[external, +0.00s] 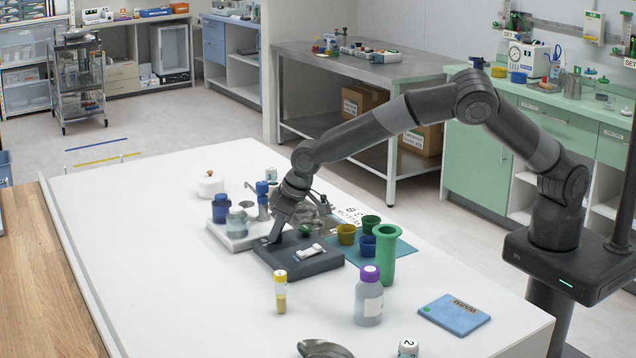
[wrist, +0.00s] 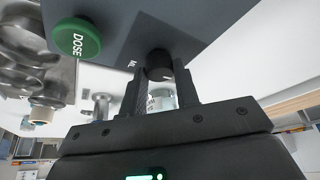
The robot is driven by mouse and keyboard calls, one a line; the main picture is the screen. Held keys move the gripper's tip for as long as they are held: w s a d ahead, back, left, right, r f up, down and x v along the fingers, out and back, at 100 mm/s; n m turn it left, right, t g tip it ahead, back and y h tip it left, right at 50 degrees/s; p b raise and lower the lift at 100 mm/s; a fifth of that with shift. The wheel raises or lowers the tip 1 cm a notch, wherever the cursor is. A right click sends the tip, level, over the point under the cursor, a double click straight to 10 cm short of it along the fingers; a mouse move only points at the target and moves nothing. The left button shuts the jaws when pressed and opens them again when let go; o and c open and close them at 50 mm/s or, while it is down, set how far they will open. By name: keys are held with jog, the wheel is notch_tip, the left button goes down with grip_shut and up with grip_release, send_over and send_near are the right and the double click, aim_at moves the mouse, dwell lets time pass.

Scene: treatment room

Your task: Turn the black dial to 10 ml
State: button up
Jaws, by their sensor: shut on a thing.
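The black dial (wrist: 158,65) stands on the face of a dark grey dosing unit (wrist: 190,30) in the wrist view. My gripper (wrist: 160,80) has one finger on each side of the dial and is shut on it. The pointer and scale marks on the dial are too small or hidden to read; only "ML" shows beside it. A green button marked DOSE (wrist: 76,38) sits on the unit to the left. In the external view the dosing unit (external: 325,262) lies on the white table, and my gripper (external: 270,238) reaches down at its left end, where the dial is hidden.
Blue-capped jars (external: 222,208) stand on a white base just left of the unit. A green cylinder (external: 388,255), a purple-capped bottle (external: 369,298) and a yellow-capped vial (external: 280,292) stand in front and right. Small coloured cups (external: 346,234) are close behind. The table's left front is clear.

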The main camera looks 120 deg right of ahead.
jog(key=shift+m, duration=0.4)
jog(key=m+g, duration=0.1)
jog(key=m, duration=0.1)
jog(key=shift+w+a+m+h, duration=0.1)
jog(key=shift+m+h, duration=0.3)
jog(key=shift+w+m+g, duration=0.1)
jog(key=shift+m+g, duration=0.45)
jog(key=shift+m, duration=0.75)
jog(key=shift+m+g, duration=0.55)
jog(key=shift+m, duration=0.75)
jog(key=o, duration=1)
jog(key=shift+c, duration=0.2)
jog(key=v, duration=1)
jog(key=shift+a+r, duration=0.3)
jog(key=shift+a, duration=0.1)
